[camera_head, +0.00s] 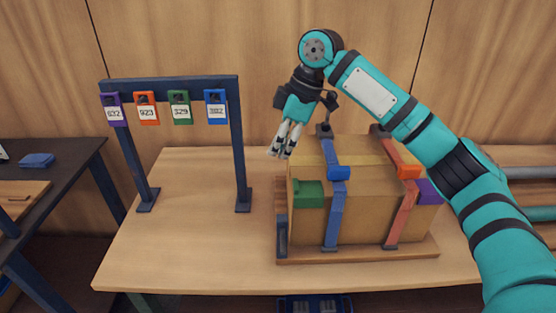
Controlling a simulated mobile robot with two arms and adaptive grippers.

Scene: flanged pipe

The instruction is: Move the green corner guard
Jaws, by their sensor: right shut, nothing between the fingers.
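The green corner guard (308,194) sits on the front left top corner of a cardboard box (362,220). My right gripper (279,155) is shut and empty, pointing down, above and slightly left of the guard in the picture. It looks apart from the guard. A purple corner guard (429,192) sits on the front right top corner of the box. A blue strap (334,215) and an orange strap (401,214) run over the box, each with a buckle at the top front edge. My left gripper is not in view.
The box stands on a wooden pallet (360,253) on a wooden table (190,230). A dark blue rack (242,160) with several coloured number tags stands to the left. The table between rack and box is clear. A dark side table (75,160) is far left.

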